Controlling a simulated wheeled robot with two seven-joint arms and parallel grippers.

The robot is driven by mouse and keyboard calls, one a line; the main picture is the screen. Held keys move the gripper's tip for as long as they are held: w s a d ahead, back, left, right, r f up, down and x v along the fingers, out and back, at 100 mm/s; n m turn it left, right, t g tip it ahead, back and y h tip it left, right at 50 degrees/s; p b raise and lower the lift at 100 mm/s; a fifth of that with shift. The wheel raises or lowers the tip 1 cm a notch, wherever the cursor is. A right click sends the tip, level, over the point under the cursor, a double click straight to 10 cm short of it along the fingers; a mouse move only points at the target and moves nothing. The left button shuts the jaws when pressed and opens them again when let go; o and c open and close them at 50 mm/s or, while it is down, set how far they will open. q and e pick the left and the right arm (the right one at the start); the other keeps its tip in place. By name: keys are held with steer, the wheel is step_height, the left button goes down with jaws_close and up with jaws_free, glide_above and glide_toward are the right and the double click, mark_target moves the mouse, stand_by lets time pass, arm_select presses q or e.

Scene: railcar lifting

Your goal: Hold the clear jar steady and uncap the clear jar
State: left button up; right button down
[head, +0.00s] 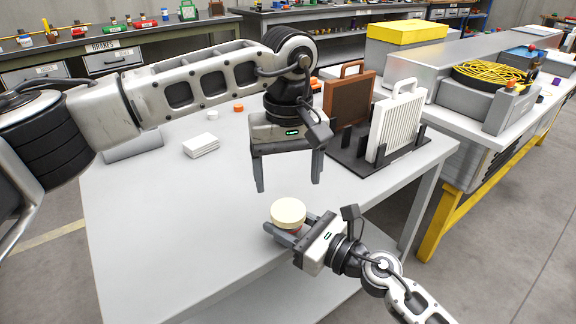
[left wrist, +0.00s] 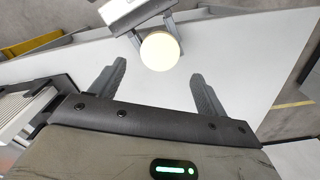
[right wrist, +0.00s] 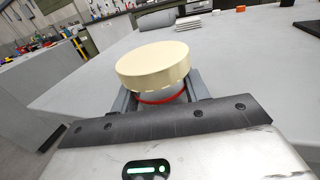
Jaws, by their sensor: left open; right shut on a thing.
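The clear jar (right wrist: 168,97) stands near the table's front edge with a cream lid (head: 288,212) on top and a red ring below the lid. Its body is mostly hidden by the lid and fingers. My right gripper (head: 282,232) is shut on the jar from the side, below the lid; its fingers also show in the right wrist view (right wrist: 160,95). My left gripper (head: 288,187) is open and empty above the jar, fingers pointing down. In the left wrist view the lid (left wrist: 160,51) lies beyond the open fingertips (left wrist: 158,70), apart from them.
A dark rack (head: 370,155) holding a brown panel (head: 348,98) and a white panel (head: 396,122) stands at the table's right. White flat pieces (head: 201,145) and small orange (head: 238,107) and white (head: 212,115) caps lie farther back. The table's left (head: 150,220) is clear.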

mark_target(288, 209)
arm_select(q)
step_height(288, 209, down, 7)
steer(key=shift+r, duration=0.1)
stand_by(0.3)
